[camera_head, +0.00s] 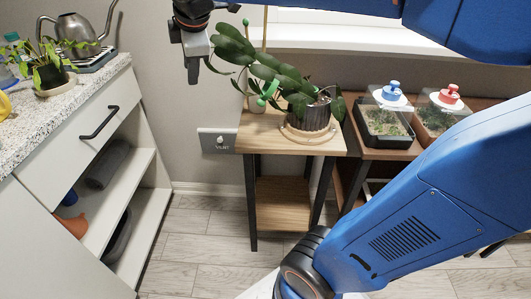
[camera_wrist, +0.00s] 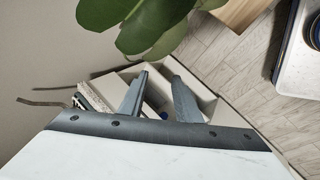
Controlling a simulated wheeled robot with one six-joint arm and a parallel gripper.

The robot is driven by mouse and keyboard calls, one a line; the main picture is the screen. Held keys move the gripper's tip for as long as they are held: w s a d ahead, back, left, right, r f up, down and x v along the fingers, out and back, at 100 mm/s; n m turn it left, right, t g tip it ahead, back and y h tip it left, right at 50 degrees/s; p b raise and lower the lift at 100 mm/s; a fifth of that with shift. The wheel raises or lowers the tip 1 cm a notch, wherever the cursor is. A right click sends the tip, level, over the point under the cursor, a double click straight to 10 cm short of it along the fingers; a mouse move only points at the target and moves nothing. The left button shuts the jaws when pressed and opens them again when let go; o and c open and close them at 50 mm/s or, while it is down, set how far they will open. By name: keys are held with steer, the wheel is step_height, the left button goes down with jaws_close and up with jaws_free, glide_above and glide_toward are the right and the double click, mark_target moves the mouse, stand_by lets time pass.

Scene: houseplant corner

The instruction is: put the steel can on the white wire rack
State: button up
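A steel can (camera_head: 76,32) with a long spout and a handle stands upright at the back of the speckled counter, at the far left in the head view. It rests on a flat, dark-topped thing with a pale edge (camera_head: 100,59). I cannot make out a white wire rack for certain in either view. My gripper (camera_head: 193,78) hangs in the air right of the can and well apart from it, near the big plant. In the wrist view, my gripper (camera_wrist: 159,76) has its two grey fingers apart with nothing held between them.
A leafy plant in a ribbed pot (camera_head: 310,117) stands on a wooden stand (camera_head: 260,138); its leaves reach close to my gripper. A small potted plant (camera_head: 50,75) sits on the counter (camera_head: 25,128). Two clear-lidded trays (camera_head: 385,120) are at right. Floor between cabinet and stand is clear.

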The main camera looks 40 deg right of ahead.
steer(key=s+d+f+m, duration=0.3)
steer(key=s+f+m, duration=0.4)
steer(key=s+f, duration=0.2)
steer(key=s+d+f+m+g, duration=0.1)
steer(key=s+d+f+m, duration=0.2)
steer(key=s+f+m, duration=0.5)
steer(key=s+f, duration=0.1)
steer(key=s, duration=0.5)
steer(key=shift+f, duration=0.25)
steer(key=shift+d, duration=0.1)
